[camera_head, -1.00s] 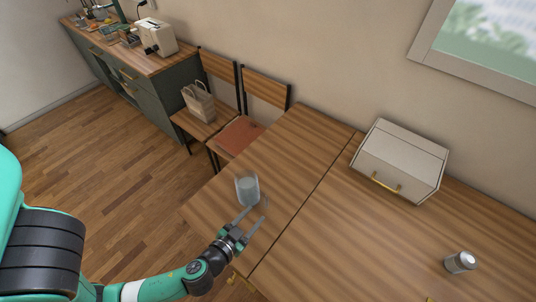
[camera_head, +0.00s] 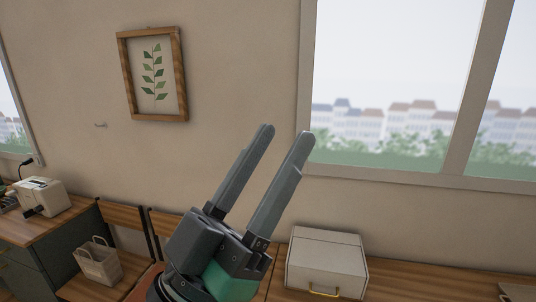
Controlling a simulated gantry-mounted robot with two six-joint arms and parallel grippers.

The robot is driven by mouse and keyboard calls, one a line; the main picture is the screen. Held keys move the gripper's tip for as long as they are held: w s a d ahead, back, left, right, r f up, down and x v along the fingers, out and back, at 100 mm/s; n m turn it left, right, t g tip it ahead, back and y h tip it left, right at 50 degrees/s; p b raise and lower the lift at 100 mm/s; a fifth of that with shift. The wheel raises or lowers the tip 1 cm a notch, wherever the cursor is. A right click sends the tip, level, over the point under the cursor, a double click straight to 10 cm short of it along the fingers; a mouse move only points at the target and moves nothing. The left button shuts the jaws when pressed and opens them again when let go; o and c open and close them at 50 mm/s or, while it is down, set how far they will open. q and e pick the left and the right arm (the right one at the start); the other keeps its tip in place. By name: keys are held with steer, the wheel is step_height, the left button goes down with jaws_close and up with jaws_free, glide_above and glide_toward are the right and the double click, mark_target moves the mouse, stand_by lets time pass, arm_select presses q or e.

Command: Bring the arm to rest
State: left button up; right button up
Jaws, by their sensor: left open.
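My left gripper (camera_head: 276,150) is raised high in the middle of the view, its two long grey fingers pointing up and slightly right. The fingers are apart, with nothing between them. They stand in front of the wall, and the right finger overlaps the window's left frame. My right gripper is not in view.
A white box with a gold handle (camera_head: 327,262) stands on the wooden counter, right of my gripper. At the left are a chair with a paper bag (camera_head: 98,262) and a cream toaster (camera_head: 41,197). A framed leaf picture (camera_head: 153,75) hangs on the wall.

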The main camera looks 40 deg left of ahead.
arm_select(q)
step_height(320, 180, up, 35)
steer(key=s+m+h+p, duration=0.1)
steer(key=p, duration=3.2)
steer(key=shift+s+d+t+h, duration=0.2)
steer(key=shift+d+t+h, duration=0.1)
